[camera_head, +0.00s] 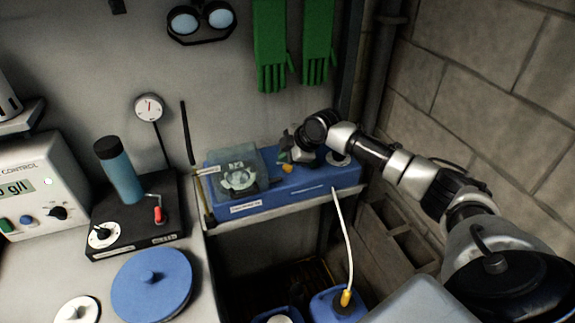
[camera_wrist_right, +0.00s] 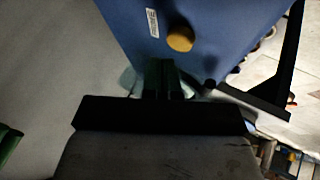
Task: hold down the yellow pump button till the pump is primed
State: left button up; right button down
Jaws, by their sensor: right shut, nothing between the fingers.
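The blue pump box (camera_head: 310,184) sits on a shelf against the wall, with a clear-covered dial unit (camera_head: 240,178) on its left part. The yellow button (camera_head: 288,168) is on the box, right of the dial. In the right wrist view the button (camera_wrist_right: 181,39) is a round yellow disc on the blue face. My right gripper (camera_head: 287,157) is at the button, its fingers shut and empty. In the wrist view its fingertips (camera_wrist_right: 163,66) are just below the button in the picture, apart from it in outline. My left gripper is not in view.
A white hose (camera_head: 343,240) runs from the box down to a blue container (camera_head: 330,304) below. Left on the counter are a blue lid (camera_head: 152,284), a black stirrer unit (camera_head: 135,215) and a control box (camera_head: 38,190). A block wall (camera_head: 490,90) stands right.

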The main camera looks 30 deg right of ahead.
aim_at(286, 168)
notch_tip(286, 168, up, 5)
jog(key=p, duration=0.4)
dwell(0.4)
